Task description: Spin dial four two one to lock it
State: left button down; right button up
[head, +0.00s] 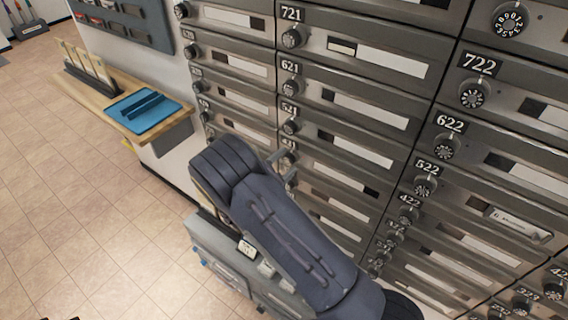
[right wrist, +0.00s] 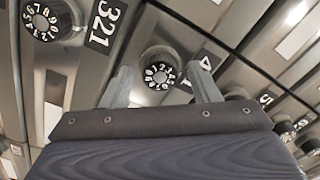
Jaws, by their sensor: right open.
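The dial of box 421 (right wrist: 160,73) is a round black knob with white digits. In the right wrist view it sits between the two fingers of my right gripper (right wrist: 163,82). The fingers are open on either side of it, and I cannot tell whether they touch it. The 421 label (right wrist: 205,62) is partly hidden by a finger. In the head view my right gripper (head: 284,169) is at the box front just below the 421 label (head: 288,142), and its arm covers part of the boxes. My left gripper is not in view.
The 321 dial (right wrist: 46,18) and the dial above 421 (right wrist: 236,95) are close on either side. Boxes fill the wall to the right. A wooden shelf (head: 92,95) with a blue tray (head: 143,112) juts out at left.

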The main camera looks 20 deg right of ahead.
jog(key=c, duration=1)
